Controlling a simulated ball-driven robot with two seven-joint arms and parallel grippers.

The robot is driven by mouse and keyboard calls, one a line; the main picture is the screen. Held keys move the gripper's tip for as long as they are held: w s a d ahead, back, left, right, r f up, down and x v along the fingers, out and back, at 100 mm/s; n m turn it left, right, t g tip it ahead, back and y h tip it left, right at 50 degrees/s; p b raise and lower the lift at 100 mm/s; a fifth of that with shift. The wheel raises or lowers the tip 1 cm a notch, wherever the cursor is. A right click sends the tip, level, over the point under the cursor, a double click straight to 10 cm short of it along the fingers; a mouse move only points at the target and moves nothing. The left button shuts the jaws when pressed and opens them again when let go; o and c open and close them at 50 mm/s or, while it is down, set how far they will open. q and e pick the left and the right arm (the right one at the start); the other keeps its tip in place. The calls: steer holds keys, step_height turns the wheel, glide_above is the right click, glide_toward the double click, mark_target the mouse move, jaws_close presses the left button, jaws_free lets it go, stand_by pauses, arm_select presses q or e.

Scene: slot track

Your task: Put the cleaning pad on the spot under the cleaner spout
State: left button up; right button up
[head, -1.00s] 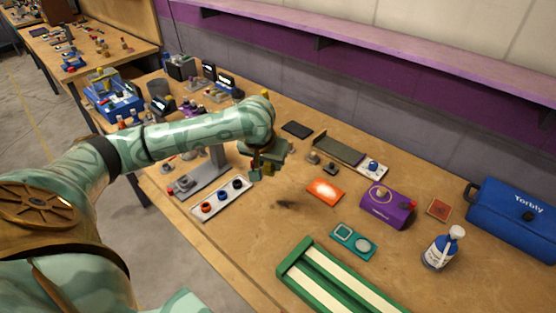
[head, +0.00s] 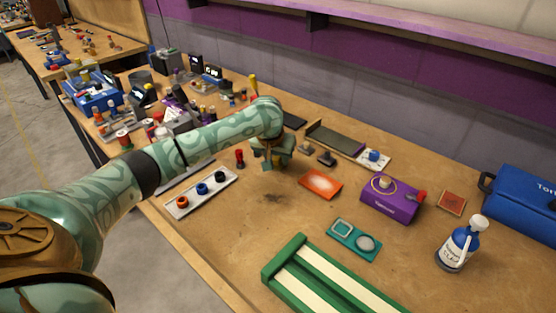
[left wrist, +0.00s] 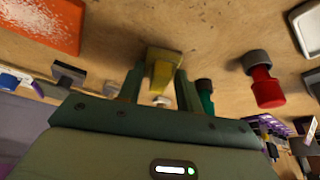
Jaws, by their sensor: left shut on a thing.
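My left gripper (head: 270,162) is over the bench, left of the orange pad (head: 320,183). In the left wrist view it is shut on a yellow piece (left wrist: 163,70) between its fingers; the piece's full shape is unclear. The white and blue cleaner bottle (head: 457,248) with its white spout (head: 478,223) stands upright at the front right. A small reddish-brown square (head: 452,203) lies behind it. A teal tray (head: 347,251) holds a pale square and a round grey piece. I cannot tell for certain which item is the cleaning pad. My right gripper is not in view.
A purple box (head: 390,199), a green frame (head: 290,250) and a blue case (head: 520,205) stand around the right side. Bench in front of the gripper is clear, apart from a dark smudge.

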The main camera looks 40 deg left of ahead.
arm_select(q)
steer(key=shift+s+r, duration=0.1)
steer(key=shift+r, duration=0.05)
steer(key=o, duration=1)
steer(key=shift+c, duration=0.2)
